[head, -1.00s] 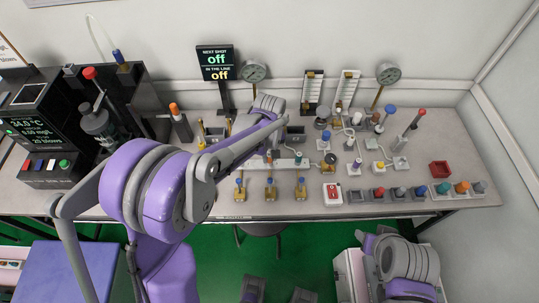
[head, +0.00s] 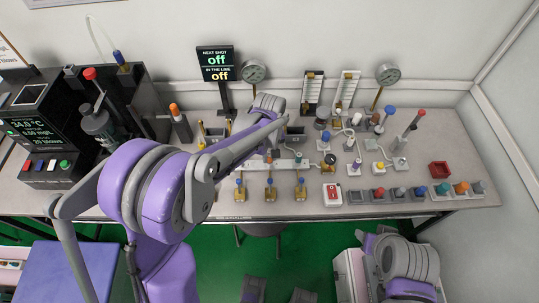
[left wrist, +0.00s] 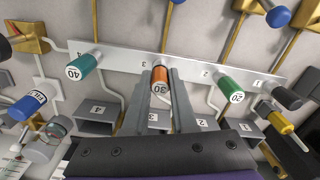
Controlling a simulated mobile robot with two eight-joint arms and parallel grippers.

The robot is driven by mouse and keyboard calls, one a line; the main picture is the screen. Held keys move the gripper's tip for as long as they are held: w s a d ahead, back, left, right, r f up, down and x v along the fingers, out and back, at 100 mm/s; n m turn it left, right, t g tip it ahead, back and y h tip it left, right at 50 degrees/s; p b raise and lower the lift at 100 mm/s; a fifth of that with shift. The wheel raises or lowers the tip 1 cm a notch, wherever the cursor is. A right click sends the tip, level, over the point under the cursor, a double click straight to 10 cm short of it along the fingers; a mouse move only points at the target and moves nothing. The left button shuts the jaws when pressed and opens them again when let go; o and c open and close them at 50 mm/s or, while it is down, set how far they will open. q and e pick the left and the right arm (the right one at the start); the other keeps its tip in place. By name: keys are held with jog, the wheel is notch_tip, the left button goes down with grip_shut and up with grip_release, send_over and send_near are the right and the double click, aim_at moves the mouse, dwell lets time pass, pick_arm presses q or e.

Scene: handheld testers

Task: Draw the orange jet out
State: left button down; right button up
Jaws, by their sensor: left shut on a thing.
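In the left wrist view the orange jet (left wrist: 161,80), marked 30, stands near the number 3 of the pale metal bar (left wrist: 197,78). My left gripper (left wrist: 167,88) is shut on it, with a grey finger on each side. Whether the jet's lower end is seated in the bar is hidden. A green jet (left wrist: 84,64) marked 40 is left of it; another green jet (left wrist: 231,89) marked 20 and a dark one (left wrist: 286,97) are to its right. My right gripper is out of view.
Grey numbered holders, one marked 4 (left wrist: 95,115), lie in front of the bar. A blue-capped part (left wrist: 29,104) and a yellow-capped part (left wrist: 281,122) flank them.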

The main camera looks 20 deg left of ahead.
pick_arm(q)
jog(key=shift+r+p, duration=1.1)
jog(key=shift+r, duration=1.2)
